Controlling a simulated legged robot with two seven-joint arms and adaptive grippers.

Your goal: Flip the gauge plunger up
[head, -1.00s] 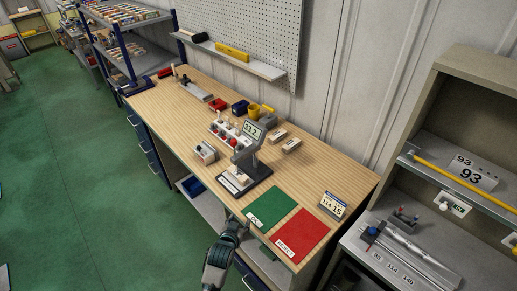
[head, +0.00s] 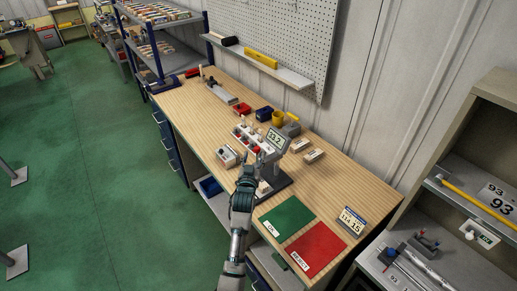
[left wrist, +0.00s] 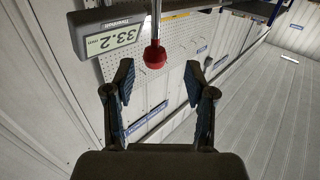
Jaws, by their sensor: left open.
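The gauge (head: 277,139) stands on a dark base (head: 283,183) on the bench, its display reading 33.2. In the left wrist view the gauge head (left wrist: 112,36) is at the upper left. My left gripper (left wrist: 160,80) is open, one finger on each side of the red tip in the picture, with gaps on both sides. In the head view my left gripper (head: 247,165) is in front of the gauge and hides part of its base. My right gripper is not in view.
A rack with red-topped pieces (head: 240,138), a small box (head: 226,157) and bins stand left of and behind the gauge.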

